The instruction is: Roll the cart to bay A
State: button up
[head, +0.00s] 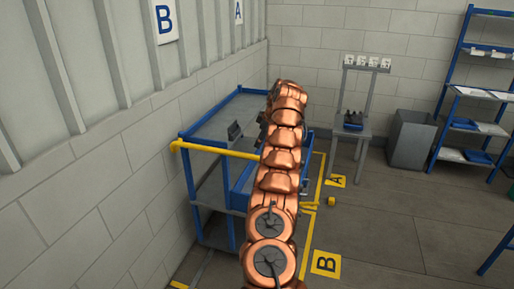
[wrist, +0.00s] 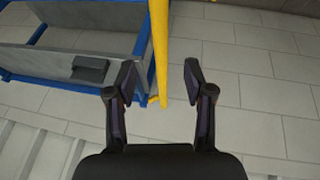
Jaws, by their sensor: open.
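The cart (head: 206,185) has a blue frame, grey shelves and a yellow push handle (head: 222,152). It stands along the left wall in the head view, partly hidden by my arm. The floor label A (head: 336,181) lies farther back, right of the cart; the floor label B (head: 325,263) lies nearer. I cannot tell exactly how the cart sits against the bay lines. In the wrist view my gripper (wrist: 160,68) is open, its fingers on either side of the yellow handle (wrist: 159,45) in the picture. Contact cannot be told. My arm hides the gripper in the head view.
Behind stand a grey chair-like stand (head: 350,130), a grey bin (head: 411,140) and a blue shelf rack (head: 455,100). A small yellow item (head: 331,201) lies near label A.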

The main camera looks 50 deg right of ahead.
jog(key=shift+s+r, duration=0.2)
jog(key=shift+r, duration=0.35)
